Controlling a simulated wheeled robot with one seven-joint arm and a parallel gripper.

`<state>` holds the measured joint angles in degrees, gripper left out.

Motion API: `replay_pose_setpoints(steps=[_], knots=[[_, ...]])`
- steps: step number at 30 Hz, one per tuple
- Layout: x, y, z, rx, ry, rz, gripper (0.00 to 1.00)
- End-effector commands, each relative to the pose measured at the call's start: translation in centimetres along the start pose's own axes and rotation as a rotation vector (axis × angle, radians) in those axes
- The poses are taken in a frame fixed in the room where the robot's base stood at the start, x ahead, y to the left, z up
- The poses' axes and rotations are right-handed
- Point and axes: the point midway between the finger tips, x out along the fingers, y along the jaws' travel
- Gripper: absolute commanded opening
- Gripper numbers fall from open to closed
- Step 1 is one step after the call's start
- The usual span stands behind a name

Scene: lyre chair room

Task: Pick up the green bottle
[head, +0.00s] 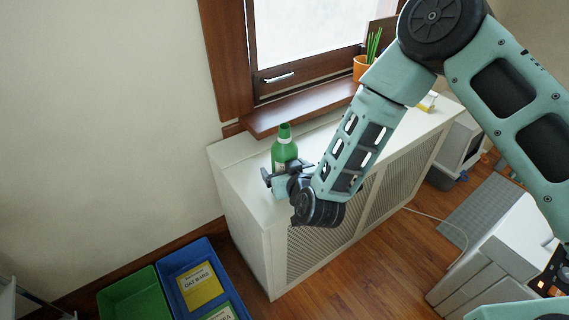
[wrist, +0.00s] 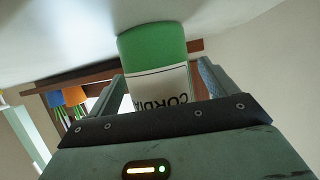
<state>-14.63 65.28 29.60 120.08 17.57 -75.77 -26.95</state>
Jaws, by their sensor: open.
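The green bottle (head: 284,152) stands upright on the white radiator cabinet (head: 240,184), near its left end. It has a pale label, which reads "CORDI" upside down in the wrist view. My gripper (head: 276,178) is open at the front of the bottle and hides its lower part in the head view. In the wrist view the bottle (wrist: 153,45) lies between the two fingers of my gripper (wrist: 160,76), with a visible gap at the right finger. I cannot tell whether the left finger touches it.
A wooden windowsill (head: 290,116) juts out behind the bottle. An orange pot (head: 361,68) with green sticks stands farther right. A green bin (head: 133,298) and a blue bin (head: 184,258) with boxes sit on the floor at lower left. The cabinet top left of the bottle is clear.

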Motion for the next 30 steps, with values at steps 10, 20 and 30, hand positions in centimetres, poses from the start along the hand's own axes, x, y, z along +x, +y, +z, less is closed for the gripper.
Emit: replay_pose_setpoints(steps=[10, 20, 30], knots=[[0.0, 0.0, 0.0, 0.000, 0.000, -0.001, 0.36], [-0.2, 0.0, -0.4, 0.000, 0.001, -0.001, 0.36], [-2.5, -0.1, -6.1, -0.001, 0.005, -0.002, 0.36]])
